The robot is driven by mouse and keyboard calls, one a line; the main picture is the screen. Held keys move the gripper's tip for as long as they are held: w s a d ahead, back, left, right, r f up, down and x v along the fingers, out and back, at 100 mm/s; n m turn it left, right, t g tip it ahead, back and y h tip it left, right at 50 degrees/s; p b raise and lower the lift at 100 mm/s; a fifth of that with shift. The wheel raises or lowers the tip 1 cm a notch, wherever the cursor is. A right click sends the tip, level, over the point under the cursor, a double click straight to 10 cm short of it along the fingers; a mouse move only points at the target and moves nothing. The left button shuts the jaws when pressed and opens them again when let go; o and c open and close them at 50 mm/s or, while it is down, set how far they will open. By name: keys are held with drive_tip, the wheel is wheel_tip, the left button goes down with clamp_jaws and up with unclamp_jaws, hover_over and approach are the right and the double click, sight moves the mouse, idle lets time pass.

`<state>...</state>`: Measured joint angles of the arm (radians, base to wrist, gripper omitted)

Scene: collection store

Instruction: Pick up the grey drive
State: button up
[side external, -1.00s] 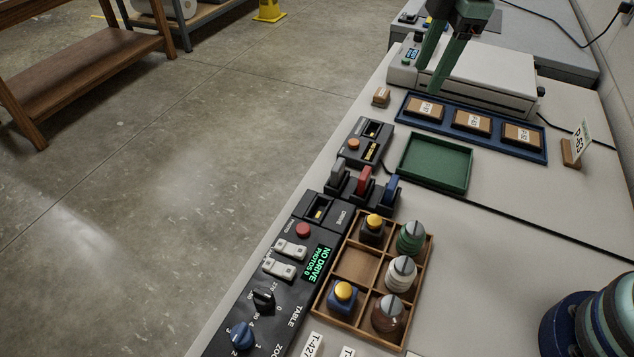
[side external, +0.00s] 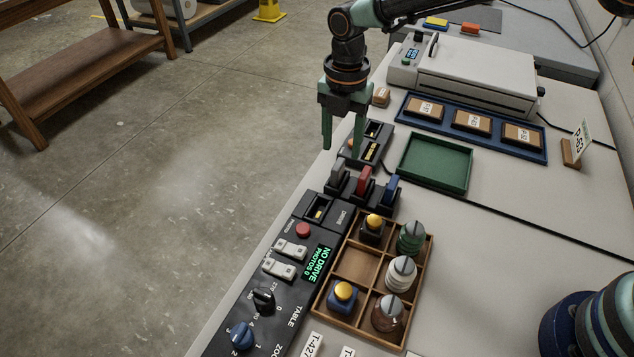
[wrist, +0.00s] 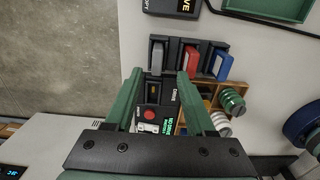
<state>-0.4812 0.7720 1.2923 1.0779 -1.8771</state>
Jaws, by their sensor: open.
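The grey drive (side external: 339,172) stands upright in the left slot of a black holder, beside a red drive (side external: 364,180) and a blue drive (side external: 390,187). In the wrist view the grey drive (wrist: 157,55) is at the left end of the row, ahead of my fingertips. My gripper (side external: 342,150) is open and empty, pointing down above and a little behind the grey drive. Its two green fingers also show in the wrist view (wrist: 160,75), apart from the drive. Nothing hides the drive's upper part.
A control panel with a drive slot (side external: 319,212) and a "NO DRIVE" screen lies in front of the holder. A small black box (side external: 366,142) stands behind it. A wooden divided tray (side external: 355,264) with knobs and a green tray (side external: 435,162) are to the right.

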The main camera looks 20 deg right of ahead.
sight(339, 164)
drive_tip(key=shift+w+a+f, duration=0.1)
drive_tip(key=shift+w+f, duration=0.05)
drive_tip(key=shift+f, duration=3.3)
clamp_jaws()
